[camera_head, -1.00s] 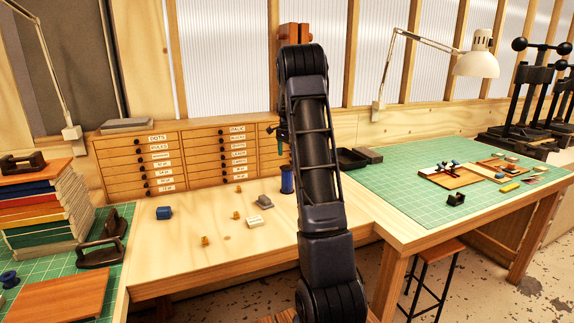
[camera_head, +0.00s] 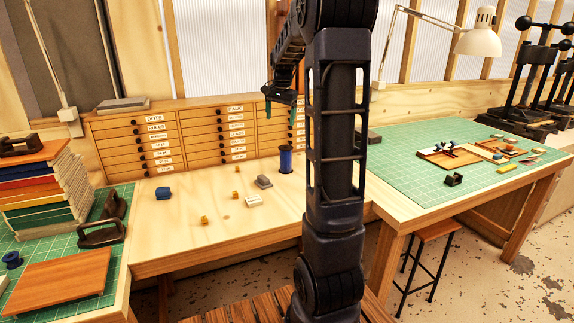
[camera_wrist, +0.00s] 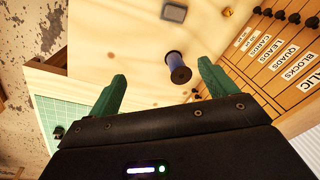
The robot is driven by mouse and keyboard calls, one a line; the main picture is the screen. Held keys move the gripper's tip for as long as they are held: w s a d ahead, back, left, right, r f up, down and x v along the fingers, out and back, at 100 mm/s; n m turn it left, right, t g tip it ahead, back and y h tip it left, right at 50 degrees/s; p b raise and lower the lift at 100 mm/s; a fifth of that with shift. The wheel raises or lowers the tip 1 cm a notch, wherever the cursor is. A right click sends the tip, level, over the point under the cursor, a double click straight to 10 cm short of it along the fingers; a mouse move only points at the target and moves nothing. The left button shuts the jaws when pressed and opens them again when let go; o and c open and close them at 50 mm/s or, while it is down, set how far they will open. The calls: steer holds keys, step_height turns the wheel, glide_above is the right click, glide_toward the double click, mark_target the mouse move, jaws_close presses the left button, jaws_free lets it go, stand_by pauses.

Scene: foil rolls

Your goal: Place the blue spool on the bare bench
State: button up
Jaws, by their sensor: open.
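A blue spool (camera_head: 286,160) stands upright on the bare wooden bench (camera_head: 190,235), near the drawer cabinet. In the wrist view the spool (camera_wrist: 178,68) shows beyond and between the fingertips, apart from them. My gripper (camera_head: 281,103) is above the spool, with green fingers pointing down. In the wrist view my gripper (camera_wrist: 162,73) is open, with nothing between its fingers. A second, darker blue spool (camera_head: 12,260) sits on the green mat at the far left.
The drawer cabinet (camera_head: 185,140) stands behind. My arm hides part of the right side of the bench.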

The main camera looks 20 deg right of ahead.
steer(key=s+a+r+n+t, duration=0.1)
steer(key=s+a+n, duration=0.25)
steer(key=s, duration=0.55)
steer(key=s+a+r+n+t, duration=0.15)
steer(key=s+a, duration=0.25)
steer(key=s, duration=0.6)
steer(key=s+a+f+n, duration=0.1)
steer(key=s+f+n, duration=0.1)
steer(key=s, duration=0.5)
steer(key=s+a+f+n, duration=0.2)
steer(key=s+f+n, duration=0.1)
steer(key=s, duration=0.4)
steer(key=shift+a+f+t, duration=0.3)
steer(key=shift+f+t, duration=0.05)
steer(key=shift+f, duration=0.3)
